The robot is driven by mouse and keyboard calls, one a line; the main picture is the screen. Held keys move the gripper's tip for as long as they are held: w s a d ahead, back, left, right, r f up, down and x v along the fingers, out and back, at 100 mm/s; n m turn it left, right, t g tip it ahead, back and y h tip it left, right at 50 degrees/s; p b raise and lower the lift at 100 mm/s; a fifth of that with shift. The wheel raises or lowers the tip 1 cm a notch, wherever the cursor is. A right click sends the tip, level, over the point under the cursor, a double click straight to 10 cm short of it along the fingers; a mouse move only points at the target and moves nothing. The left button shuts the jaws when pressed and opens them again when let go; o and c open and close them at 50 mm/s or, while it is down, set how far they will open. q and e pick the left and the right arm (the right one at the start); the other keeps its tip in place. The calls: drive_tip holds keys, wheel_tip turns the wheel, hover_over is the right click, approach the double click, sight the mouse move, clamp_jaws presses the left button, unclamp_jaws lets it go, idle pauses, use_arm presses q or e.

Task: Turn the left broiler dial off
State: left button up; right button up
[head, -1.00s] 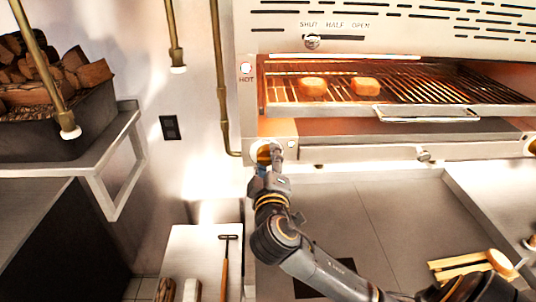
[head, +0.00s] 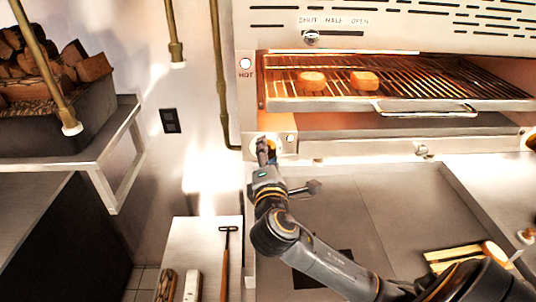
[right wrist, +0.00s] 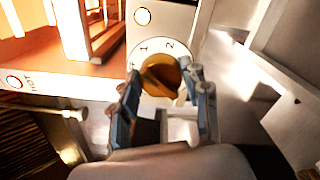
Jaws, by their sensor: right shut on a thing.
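The left broiler dial is a round brass knob (right wrist: 161,75) on a white plate with the numbers 1 and 2 visible in the right wrist view. My right gripper (head: 266,150) reaches up to it at the broiler's lower left corner and hides most of it in the head view. In the right wrist view, the two fingers of my right gripper (right wrist: 165,84) stand on either side of the knob, shut on it. The rest of the number ring is hidden by the fingers. My left gripper is not in view.
The broiler's rack (head: 440,88) holds two browned pieces of food (head: 312,81). A vertical brass pipe (head: 221,90) runs close to the dial's left. A firewood bin (head: 45,128) stands at the left. The counter below has a long-handled tool (head: 226,262) and a wooden board (head: 455,259).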

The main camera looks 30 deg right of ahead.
drive_tip(key=n, duration=0.7)
idle(0.6)
drive_tip(key=o, duration=1.2)
drive_tip(key=shift+a, duration=0.1)
drive_tip(key=shift+c, duration=0.2)
drive_tip(key=v, duration=1.2)
